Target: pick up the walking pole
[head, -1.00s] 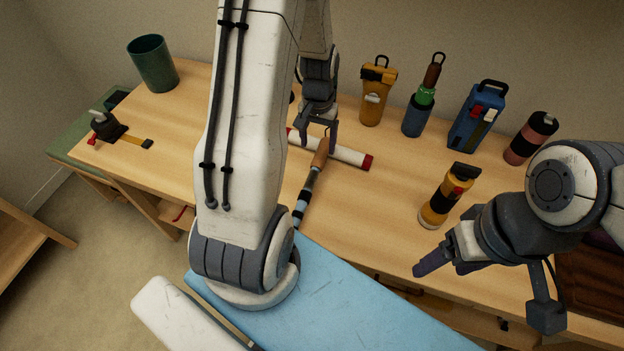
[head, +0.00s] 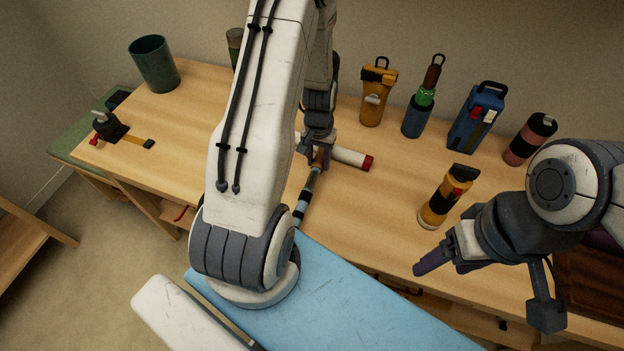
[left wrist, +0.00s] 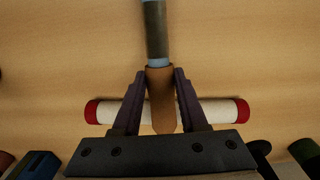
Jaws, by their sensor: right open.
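The walking pole (head: 306,197) lies on the wooden workbench, its cork handle toward the back and its dark, banded shaft running toward the front. My left gripper (head: 316,160) is low over the handle and hides much of it in the head view. In the left wrist view the two fingers of my left gripper (left wrist: 160,78) stand on either side of the cork handle (left wrist: 160,95), very close to it. I cannot tell whether they press on it. My right gripper (head: 440,268) is open and empty near the bench's front edge.
A white roll with red ends (head: 350,156) lies crosswise by the handle. Yellow lamps (head: 374,95), a green-and-blue bottle (head: 419,108), a blue box (head: 477,118) and a pink flask (head: 530,139) stand to the right. A green cup (head: 154,64) stands back left.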

